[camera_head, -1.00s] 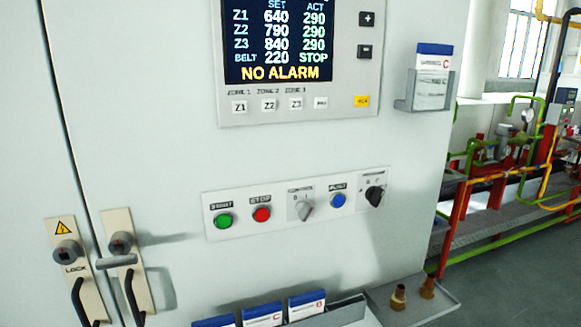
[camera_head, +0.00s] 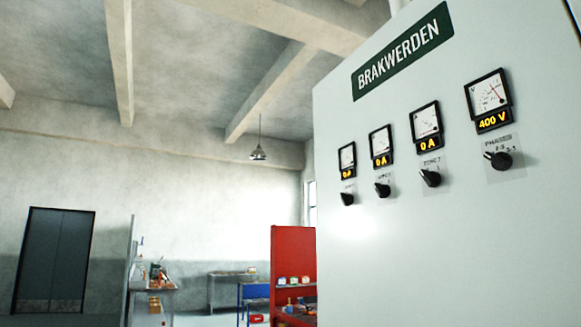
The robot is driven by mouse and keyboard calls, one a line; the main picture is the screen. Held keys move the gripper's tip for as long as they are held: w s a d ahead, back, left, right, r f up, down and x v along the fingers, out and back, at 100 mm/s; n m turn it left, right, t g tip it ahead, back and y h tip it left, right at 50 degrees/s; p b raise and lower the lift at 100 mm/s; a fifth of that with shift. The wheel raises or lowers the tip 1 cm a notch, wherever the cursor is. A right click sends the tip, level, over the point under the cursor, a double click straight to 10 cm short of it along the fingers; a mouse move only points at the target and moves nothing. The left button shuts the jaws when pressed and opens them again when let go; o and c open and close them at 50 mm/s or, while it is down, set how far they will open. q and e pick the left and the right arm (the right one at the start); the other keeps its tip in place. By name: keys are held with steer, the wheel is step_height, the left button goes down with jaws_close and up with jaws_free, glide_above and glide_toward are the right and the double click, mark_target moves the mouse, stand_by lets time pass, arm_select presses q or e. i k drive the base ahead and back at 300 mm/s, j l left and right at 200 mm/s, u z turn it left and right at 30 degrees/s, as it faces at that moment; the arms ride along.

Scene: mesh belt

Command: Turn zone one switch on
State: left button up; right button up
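A pale grey cabinet (camera_head: 400,260) with a green BRAKWERDEN sign (camera_head: 402,52) fills the right of the head view. Four black rotary switches sit on its face below analog meters. The three left ones are the leftmost switch (camera_head: 347,198), the middle switch (camera_head: 382,190) and the third switch (camera_head: 430,178), whose label reads roughly ZONE with a blurred number. The leftmost label is too small to read. The meters above show about 0 A. The rightmost switch (camera_head: 499,159) is labelled PHASES, under a 400 V meter (camera_head: 488,100). Neither gripper shows.
A red panel (camera_head: 293,255) stands left of the cabinet, with a blue bench (camera_head: 255,292) and a grey table (camera_head: 232,290) behind it. A dark double door (camera_head: 53,262) is in the far left wall. A lamp (camera_head: 258,152) hangs from the ceiling.

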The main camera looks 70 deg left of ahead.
mark_target(347, 199)
steer(key=u, duration=1.8)
